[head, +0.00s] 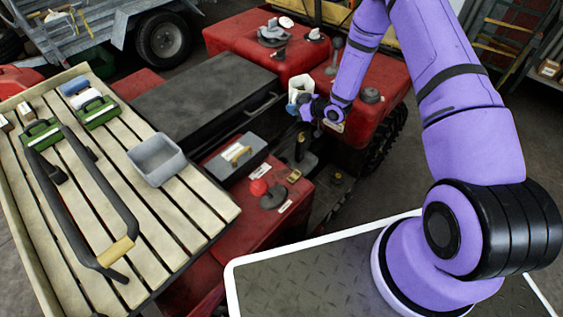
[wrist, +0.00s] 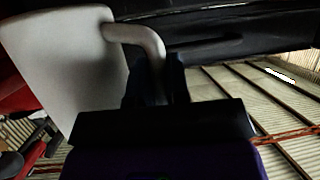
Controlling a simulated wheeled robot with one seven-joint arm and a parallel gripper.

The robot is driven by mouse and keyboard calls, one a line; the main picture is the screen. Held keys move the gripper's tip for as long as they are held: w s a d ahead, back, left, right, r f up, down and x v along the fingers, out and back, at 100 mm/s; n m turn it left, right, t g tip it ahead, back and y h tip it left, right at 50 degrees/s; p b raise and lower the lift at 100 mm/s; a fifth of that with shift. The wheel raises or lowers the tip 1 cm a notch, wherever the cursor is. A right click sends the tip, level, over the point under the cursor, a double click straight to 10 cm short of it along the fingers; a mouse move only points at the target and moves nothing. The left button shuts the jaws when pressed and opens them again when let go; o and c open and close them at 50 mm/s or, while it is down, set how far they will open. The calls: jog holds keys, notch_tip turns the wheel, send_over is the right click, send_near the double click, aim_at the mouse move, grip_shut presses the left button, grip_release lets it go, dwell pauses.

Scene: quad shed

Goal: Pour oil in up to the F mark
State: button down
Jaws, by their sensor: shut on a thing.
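A white jug (head: 299,86) is held up over the red quad (head: 238,42), beside the seat. My gripper (head: 309,107) is shut on its handle. In the wrist view the jug's pale body (wrist: 62,60) fills the upper left, and its bent handle (wrist: 150,42) runs down between my fingers (wrist: 158,82). The jug's mouth and any oil in it are not clear. A grey box with a yellow handle (head: 237,154) and a small yellow part (head: 294,176) sit on the near side of the quad. I cannot make out an F mark.
The black seat (head: 190,95) lies left of the jug. A slatted wooden rack (head: 185,235) at left carries a grey bin (head: 157,160), green boxes (head: 98,112) and a black bar frame (head: 62,205). A trailer (head: 105,22) stands behind. Floor shows at right.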

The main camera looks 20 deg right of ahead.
notch_tip(320, 180, down, 10)
jog(key=s+d+n+g+y, duration=0.1)
jog(key=s+n+g+y, duration=0.1)
jog(key=n+g+y, duration=0.1)
jog(key=shift+n+g, duration=0.9)
jog(key=shift+n, duration=0.1)
jog(key=shift+f, duration=0.1)
notch_tip(320, 180, down, 6)
jog(key=s+a+n+t+h, duration=0.2)
jog(key=n+t+h, duration=0.1)
jog(key=n, duration=0.2)
jog(key=shift+d+f+t+h, duration=0.1)
jog(key=shift+f+t+h, duration=0.1)
jog(key=shift+t+h, duration=0.1)
dwell(0.3)
jog(key=shift+w+d+f+n+t+h+p, duration=0.15)
jog(key=shift+f+n+t+p, duration=0.1)
jog(key=shift+f+n, duration=0.1)
jog(key=shift+w+d+f+n+t+h+p, duration=0.1)
jog(key=shift+f+n+t+h+p, duration=0.05)
jog(key=shift+f+n+p, duration=0.15)
dwell(0.8)
jog(key=shift+w+r+n, duration=0.1)
jog(key=shift+r+n, duration=0.05)
jog(key=shift+n, duration=0.1)
